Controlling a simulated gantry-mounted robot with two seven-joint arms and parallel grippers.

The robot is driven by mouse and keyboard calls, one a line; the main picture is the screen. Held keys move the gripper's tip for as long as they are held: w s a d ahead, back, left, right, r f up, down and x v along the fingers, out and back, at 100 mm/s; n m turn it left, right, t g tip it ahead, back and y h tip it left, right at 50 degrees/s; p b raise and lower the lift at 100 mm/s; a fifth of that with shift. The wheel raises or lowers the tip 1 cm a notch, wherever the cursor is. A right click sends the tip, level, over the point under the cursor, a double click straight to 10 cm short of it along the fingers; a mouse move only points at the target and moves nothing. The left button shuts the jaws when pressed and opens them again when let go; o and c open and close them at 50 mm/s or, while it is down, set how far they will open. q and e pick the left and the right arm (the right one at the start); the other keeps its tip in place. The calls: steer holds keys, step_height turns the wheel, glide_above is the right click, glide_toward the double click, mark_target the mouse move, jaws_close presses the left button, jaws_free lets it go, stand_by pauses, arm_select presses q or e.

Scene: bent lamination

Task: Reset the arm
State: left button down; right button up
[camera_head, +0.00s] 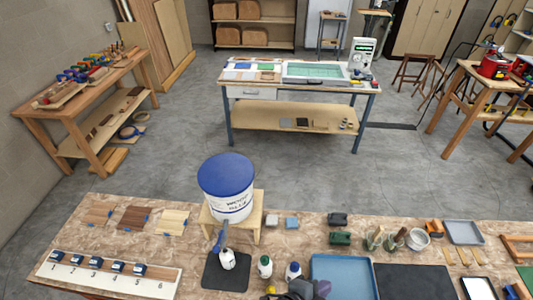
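My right gripper is not in view.
A white glue bucket with a blue lid (228,205) stands on a wooden stand (257,205). A numbered board (110,276) lies left, a black mat (412,282) right. Other tables stand beyond open floor.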

arm_select(q)
steer(key=s+a+f+n+g+y, duration=0.1)
steer(key=s+a+n+y, duration=0.2)
steer(key=a+n, duration=0.3)
steer(key=s+a+f+n+g+y+p, duration=0.1)
steer(key=s+a+n, duration=0.4)
steer(key=a, duration=1.2)
steer(key=s+a+f+n+g+y, duration=0.1)
steer(key=s+a+f+n+y, duration=0.2)
steer(key=s+a+n+y, duration=0.2)
steer(key=a+n, duration=0.3)
steer(key=a, duration=0.4)
steer(key=shift+a+f, duration=0.2)
steer(key=shift+f, duration=0.05)
